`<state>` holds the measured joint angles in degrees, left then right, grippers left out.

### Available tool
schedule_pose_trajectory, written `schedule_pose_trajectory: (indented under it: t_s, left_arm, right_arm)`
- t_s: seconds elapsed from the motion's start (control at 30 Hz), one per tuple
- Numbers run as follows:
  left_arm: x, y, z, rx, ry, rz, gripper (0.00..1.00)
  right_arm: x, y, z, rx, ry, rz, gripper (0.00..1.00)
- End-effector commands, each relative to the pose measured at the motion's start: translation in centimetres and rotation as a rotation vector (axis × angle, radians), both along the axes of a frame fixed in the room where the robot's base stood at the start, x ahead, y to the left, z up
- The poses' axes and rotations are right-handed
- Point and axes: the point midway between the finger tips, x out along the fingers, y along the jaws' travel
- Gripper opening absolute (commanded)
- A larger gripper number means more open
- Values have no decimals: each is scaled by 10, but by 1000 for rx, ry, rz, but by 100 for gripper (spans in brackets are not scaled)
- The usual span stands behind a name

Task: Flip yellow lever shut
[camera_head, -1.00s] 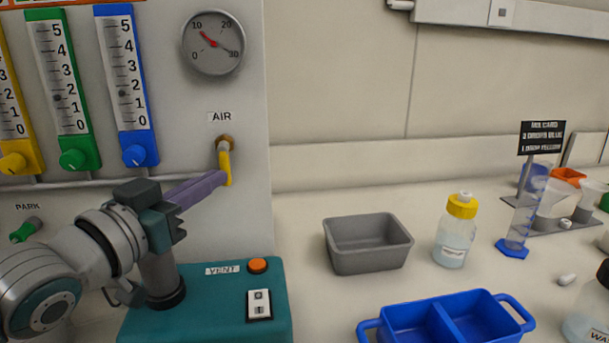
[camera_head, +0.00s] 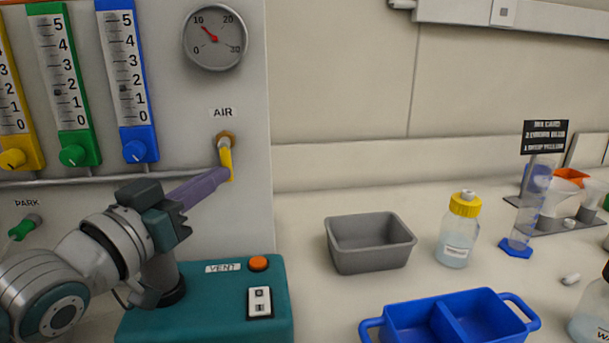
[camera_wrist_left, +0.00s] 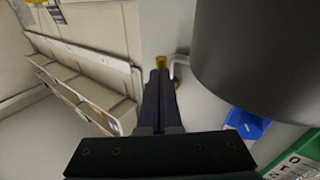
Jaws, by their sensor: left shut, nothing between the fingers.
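The yellow lever (camera_head: 225,158) hangs downward from a brass fitting under the AIR label on the grey panel. My left gripper (camera_head: 222,174) is shut, with its purple fingers together and empty. Its tips are at the lower end of the lever and partly cover it; I cannot tell whether they touch. In the left wrist view the closed dark fingers (camera_wrist_left: 158,80) point at a small yellow part of the lever (camera_wrist_left: 165,61). My right gripper is not in view.
A teal VENT box (camera_head: 200,310) with an orange button stands below my left arm. A round gauge (camera_head: 214,38) and flow meters (camera_head: 128,75) are on the panel. A grey bin (camera_head: 370,262), blue tray (camera_head: 400,322) and yellow-capped bottle (camera_head: 458,240) stand to the right.

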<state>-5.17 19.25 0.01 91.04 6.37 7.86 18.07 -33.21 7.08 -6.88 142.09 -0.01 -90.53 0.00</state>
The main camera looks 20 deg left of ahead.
Motion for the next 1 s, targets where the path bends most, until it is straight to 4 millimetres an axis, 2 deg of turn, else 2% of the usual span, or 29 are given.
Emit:
schedule_pose_trajectory:
  t_s: [0.43,0.77,0.93,1.0]
  left_arm:
    - [5,-8,-5,-141,-88,0,0]
    - [11,-19,-5,-138,-86,0,0]
    - [15,-24,-4,-261,-159,1,0]
    - [16,-26,-2,-255,-158,-1,0]
  right_arm:
    - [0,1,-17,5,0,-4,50]
    - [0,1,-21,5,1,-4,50]
    - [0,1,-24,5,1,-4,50]
    - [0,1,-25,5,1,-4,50]
